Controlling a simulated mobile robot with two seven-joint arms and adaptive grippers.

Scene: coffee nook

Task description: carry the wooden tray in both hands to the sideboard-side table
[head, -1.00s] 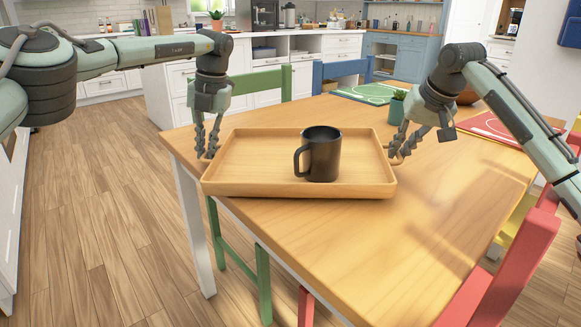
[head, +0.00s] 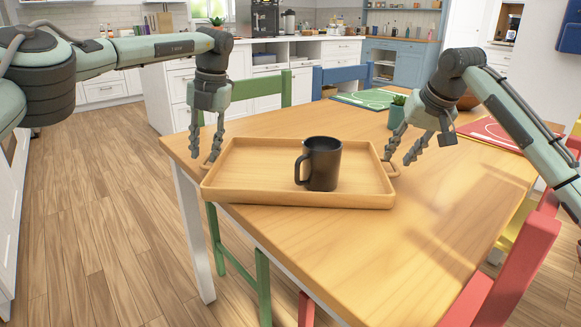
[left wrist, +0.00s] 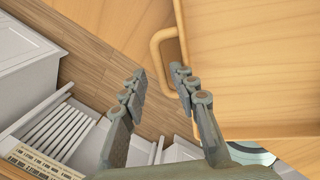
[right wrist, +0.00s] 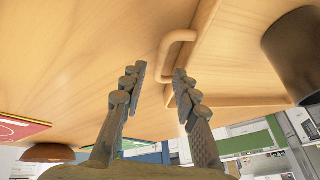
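The wooden tray (head: 260,197) rests on the wooden table near its left end, its near-left corner at the table edge. A dark mug (head: 322,165) stands upright on it, right of centre. My left gripper (head: 206,160) is open at the tray's left handle; in the left wrist view the handle (left wrist: 157,48) lies just beyond the parted fingertips (left wrist: 158,82). My right gripper (head: 402,162) is open by the right handle (head: 392,170); in the right wrist view that handle (right wrist: 166,50) is just beyond the parted fingertips (right wrist: 158,76). Neither gripper holds anything.
Open wooden floor (head: 90,220) lies to the left.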

